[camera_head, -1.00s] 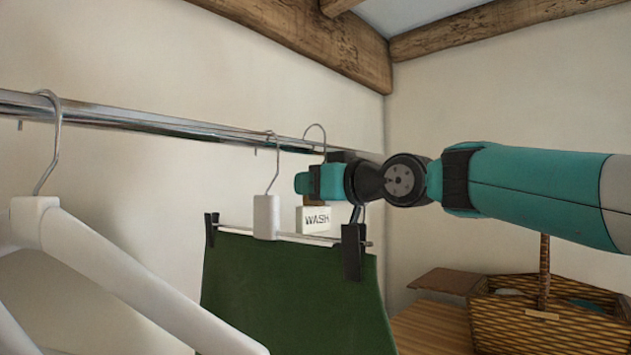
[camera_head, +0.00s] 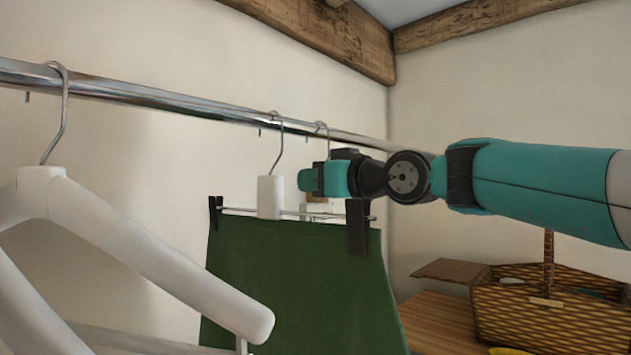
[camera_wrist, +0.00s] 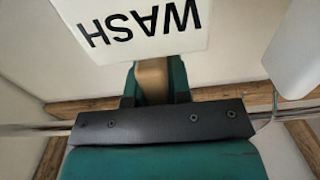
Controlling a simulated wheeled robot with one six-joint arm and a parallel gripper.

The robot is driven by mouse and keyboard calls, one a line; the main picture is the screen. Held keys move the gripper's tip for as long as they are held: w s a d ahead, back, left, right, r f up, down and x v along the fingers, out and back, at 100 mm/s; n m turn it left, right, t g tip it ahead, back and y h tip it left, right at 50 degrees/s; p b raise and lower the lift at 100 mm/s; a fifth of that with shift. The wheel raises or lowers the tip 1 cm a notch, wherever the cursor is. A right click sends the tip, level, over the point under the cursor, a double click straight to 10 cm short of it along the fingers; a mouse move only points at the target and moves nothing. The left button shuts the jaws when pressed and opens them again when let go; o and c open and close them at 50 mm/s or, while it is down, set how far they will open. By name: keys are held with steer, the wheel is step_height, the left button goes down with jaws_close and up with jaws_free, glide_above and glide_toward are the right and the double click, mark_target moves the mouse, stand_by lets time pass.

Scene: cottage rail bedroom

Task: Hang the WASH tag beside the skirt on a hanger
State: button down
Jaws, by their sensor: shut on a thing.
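The WASH tag is a white block with black lettering, filling the top of the wrist view upside down (camera_wrist: 142,28). My gripper (camera_wrist: 152,85) is shut on its tan stem. In the head view my gripper (camera_head: 318,180) is at the rail, just right of the skirt hanger's white body (camera_head: 270,197). The tag is mostly hidden there behind my gripper and the hanger bar. A thin wire hook (camera_head: 322,127) rises above my gripper to the rail (camera_head: 150,98); I cannot tell whether it rests on it. The green skirt (camera_head: 290,285) hangs from black clips (camera_head: 357,227).
A white hanger (camera_head: 150,250) hangs close at the left. A woven basket (camera_head: 545,310) stands on a wooden surface (camera_head: 435,320) at the lower right. The rail is bare between the left hanger and the skirt hanger.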

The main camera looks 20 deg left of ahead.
steer(key=shift+f, duration=0.25)
steer(key=c, duration=1)
jaws_free()
steer(key=b+v, duration=1.1)
steer(key=v, duration=0.6)
steer(key=shift+s+d, duration=0.1)
steer(key=shift+d, duration=0.1)
